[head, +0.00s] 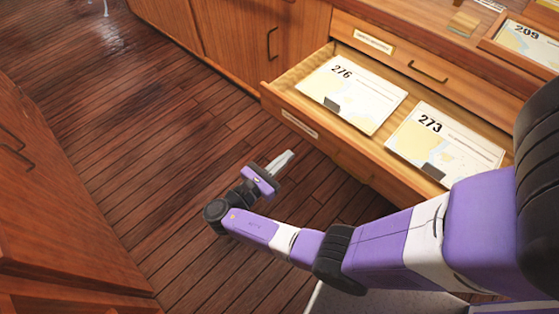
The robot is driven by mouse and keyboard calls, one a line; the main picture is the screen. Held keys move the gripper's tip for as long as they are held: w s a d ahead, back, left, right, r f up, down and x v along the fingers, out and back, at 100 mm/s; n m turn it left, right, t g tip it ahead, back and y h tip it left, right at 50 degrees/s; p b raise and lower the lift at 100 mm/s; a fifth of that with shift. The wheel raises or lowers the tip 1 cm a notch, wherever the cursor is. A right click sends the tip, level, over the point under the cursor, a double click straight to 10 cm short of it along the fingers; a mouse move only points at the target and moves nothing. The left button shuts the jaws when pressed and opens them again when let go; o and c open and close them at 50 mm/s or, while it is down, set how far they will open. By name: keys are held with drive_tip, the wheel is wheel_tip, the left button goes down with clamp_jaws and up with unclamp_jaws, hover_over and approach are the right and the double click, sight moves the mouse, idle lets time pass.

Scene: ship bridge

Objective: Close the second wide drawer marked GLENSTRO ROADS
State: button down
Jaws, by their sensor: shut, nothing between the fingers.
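A wide wooden drawer (345,152) stands pulled open in the cabinet at the right. The label (300,124) on its front is too small to read. Two charts lie flat inside, one marked 276 (352,94) and one marked 273 (446,140). My gripper (287,157) is shut and empty, in front of the drawer's front face and apart from it in the picture, over the floor. My purple and white arm hides the right part of the drawer.
A shut drawer (450,84) with a label and dark handle is above the open one. The counter top holds a chart marked 209 (527,42) and a small wooden block (463,24). Another wooden cabinet (50,200) stands at the left. The plank floor (150,130) between is clear.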

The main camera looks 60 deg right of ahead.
sight(372, 81)
drive_tip(key=x, duration=0.9)
drive_tip(key=shift+d, duration=0.3)
drive_tip(key=shift+s+d, duration=0.1)
drive_tip(key=shift+d, duration=0.15)
drive_tip(key=b+x, duration=1.1)
drive_tip(key=x, duration=2.5)
drive_tip(key=shift+d+b, duration=0.3)
drive_tip(key=shift+d, duration=0.05)
drive_tip(key=shift+s+d+b, duration=0.1)
drive_tip(key=shift+d+b, duration=0.2)
drive_tip(key=shift+d, duration=0.25)
drive_tip(key=shift+d+r, duration=0.15)
drive_tip(key=shift+r, duration=0.1)
drive_tip(key=shift+s, duration=0.1)
